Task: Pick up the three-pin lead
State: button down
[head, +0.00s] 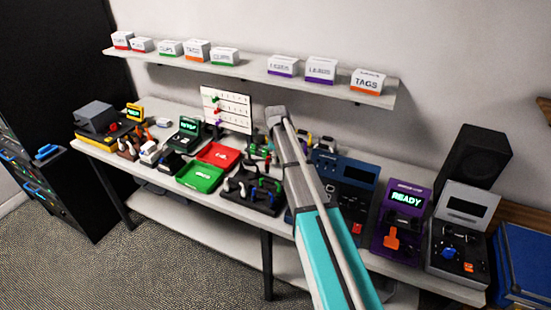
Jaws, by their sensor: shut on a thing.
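My arm reaches up from the bottom over the right half of the bench, and its grey upper end is in front of the area behind the black rack. My gripper's fingers do not show, as the arm hides them. I cannot single out the three-pin lead. Small leads and plugs with green, blue and red parts sit on the black rack (262,207), left of my arm. More small dark pieces (259,151) lie behind it, partly covered by the arm.
A green tray (200,178) and a red tray (219,154) lie left of the rack. A purple tester (398,222) reading READY and a grey tester (459,232) stand at right. A shelf (245,69) with labelled boxes runs above. A black cabinet (60,200) stands left.

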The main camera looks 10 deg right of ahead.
jog(key=shift+r+p, duration=1.3)
jog(key=shift+r, duration=0.4)
jog(key=shift+r, duration=0.1)
jog(key=shift+r+p, duration=1.45)
jog(key=shift+p, duration=0.1)
jog(key=shift+a, duration=0.1)
